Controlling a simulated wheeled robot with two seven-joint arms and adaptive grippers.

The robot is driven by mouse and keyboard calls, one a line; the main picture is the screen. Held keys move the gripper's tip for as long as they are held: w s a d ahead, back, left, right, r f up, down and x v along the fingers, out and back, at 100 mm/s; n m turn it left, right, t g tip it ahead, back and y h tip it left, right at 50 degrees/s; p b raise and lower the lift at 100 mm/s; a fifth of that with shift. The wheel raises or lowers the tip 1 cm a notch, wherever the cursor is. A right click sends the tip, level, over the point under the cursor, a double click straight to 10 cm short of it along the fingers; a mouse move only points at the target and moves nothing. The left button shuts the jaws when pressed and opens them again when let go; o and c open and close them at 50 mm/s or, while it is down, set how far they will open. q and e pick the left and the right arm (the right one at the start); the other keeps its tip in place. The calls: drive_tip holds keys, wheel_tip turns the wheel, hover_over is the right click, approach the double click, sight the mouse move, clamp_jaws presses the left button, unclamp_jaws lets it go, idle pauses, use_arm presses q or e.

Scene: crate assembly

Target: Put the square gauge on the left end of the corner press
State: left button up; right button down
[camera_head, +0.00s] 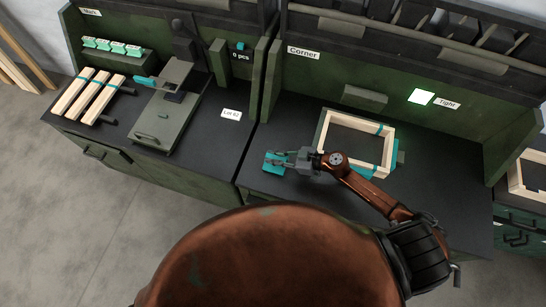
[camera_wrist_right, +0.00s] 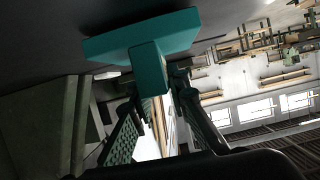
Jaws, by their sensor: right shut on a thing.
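My right gripper (camera_head: 294,159) is shut on a teal block-like piece, which I take as the square gauge (camera_head: 271,162). It is at the left part of the dark worktop marked "Corner"; I cannot tell whether it touches the surface. In the right wrist view the gauge (camera_wrist_right: 140,40) shows a wide plate with a stem running back between the fingers (camera_wrist_right: 160,98). The corner press is not clearly distinguishable; a light wooden frame (camera_head: 324,132) lies on this worktop just right of the gripper, with teal parts (camera_head: 397,158) by its right side. My left gripper is not in view.
The Corner worktop (camera_head: 285,120) is bare above and left of the gripper. On the left bench are wooden strips (camera_head: 88,95), a grey-green machine (camera_head: 165,118) and small teal pieces on a shelf (camera_head: 110,46). A lit "Tight" panel (camera_head: 421,97) is on the back wall.

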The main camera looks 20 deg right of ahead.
drive_tip(key=shift+f, duration=0.1)
drive_tip(key=c, duration=1.8)
unclamp_jaws()
drive_tip(key=shift+f, duration=0.1)
drive_tip(key=shift+c, duration=0.2)
drive_tip(key=shift+r, duration=0.25)
drive_tip(key=p+v, duration=0.1)
drive_tip(key=v, duration=1.1)
